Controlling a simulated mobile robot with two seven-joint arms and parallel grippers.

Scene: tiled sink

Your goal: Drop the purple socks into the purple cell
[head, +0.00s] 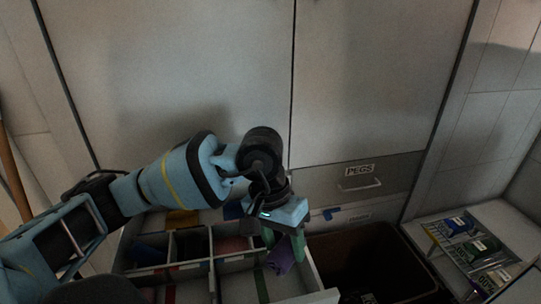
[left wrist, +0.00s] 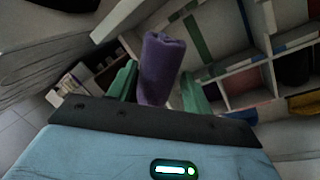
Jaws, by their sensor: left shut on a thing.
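The rolled purple socks (head: 281,258) are held between the green fingers of my left gripper (head: 283,243), above the right part of a divided drawer. In the left wrist view the purple socks (left wrist: 161,66) stand out between the two green fingers of the left gripper (left wrist: 158,88). The divided drawer (head: 213,262) has light walls and coloured strips. It also shows in the left wrist view (left wrist: 232,70). I cannot make out a purple marking on any cell. My right gripper is not in view.
A dark brown bin (head: 365,262) stands right of the drawer. A drawer front labelled PEGS (head: 360,171) is behind it. A tray with several small packets (head: 468,240) lies at the far right. Tall pale cabinet doors (head: 190,75) close off the back.

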